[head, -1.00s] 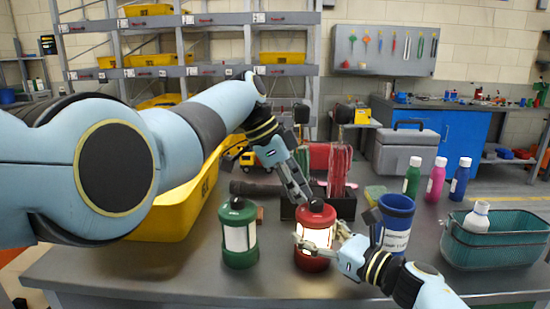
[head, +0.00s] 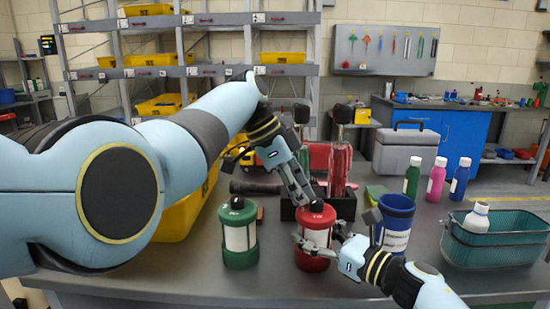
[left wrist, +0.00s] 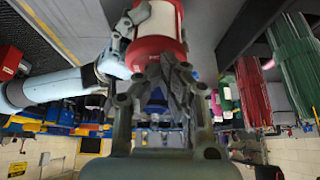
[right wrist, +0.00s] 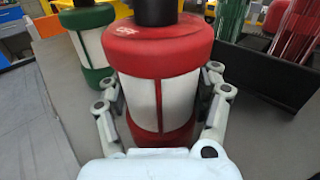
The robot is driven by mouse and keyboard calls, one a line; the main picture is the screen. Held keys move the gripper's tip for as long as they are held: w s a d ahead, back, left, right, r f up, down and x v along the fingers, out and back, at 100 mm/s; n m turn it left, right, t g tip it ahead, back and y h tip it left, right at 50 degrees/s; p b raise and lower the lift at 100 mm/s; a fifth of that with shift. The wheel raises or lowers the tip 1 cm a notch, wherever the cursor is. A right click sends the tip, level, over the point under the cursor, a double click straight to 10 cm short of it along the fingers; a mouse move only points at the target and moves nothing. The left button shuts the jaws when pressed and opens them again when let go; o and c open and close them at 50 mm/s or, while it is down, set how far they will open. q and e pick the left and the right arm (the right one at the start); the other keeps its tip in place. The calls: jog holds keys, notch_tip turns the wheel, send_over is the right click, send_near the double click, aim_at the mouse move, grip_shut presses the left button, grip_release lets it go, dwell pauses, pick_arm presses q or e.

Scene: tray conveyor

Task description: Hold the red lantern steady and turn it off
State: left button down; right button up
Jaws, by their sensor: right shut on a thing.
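The red lantern (head: 316,216) stands upright near the front of the grey table, with its panels white and unlit. It also shows in the right wrist view (right wrist: 160,55) and, upside down, in the left wrist view (left wrist: 152,50). My right gripper (head: 312,246) is shut around the lantern's body, one finger on each side in the right wrist view (right wrist: 162,105). My left gripper (head: 309,202) has its fingers together against the lantern's top and holds nothing. In the left wrist view its fingertips (left wrist: 165,72) hide part of the top.
A green lantern (head: 239,257) stands close to the left. A blue mug (head: 397,210) is to the right, beyond my right wrist. Behind is a dark bin (head: 345,207) with red and green items. A teal basket (head: 495,245) and several bottles are at the right.

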pick_arm(q)
jog(key=shift+s+f, duration=0.15)
jog(key=shift+s, duration=0.6)
jog(key=shift+s+d, duration=0.15)
jog(key=shift+d, duration=0.05)
jog(key=shift+a, duration=0.1)
jog(key=shift+s+a, duration=0.1)
jog(key=shift+a, duration=0.15)
jog(key=shift+r, duration=3.2)
pick_arm(e)
jog(key=o, duration=1.6)
jog(key=shift+c, duration=0.2)
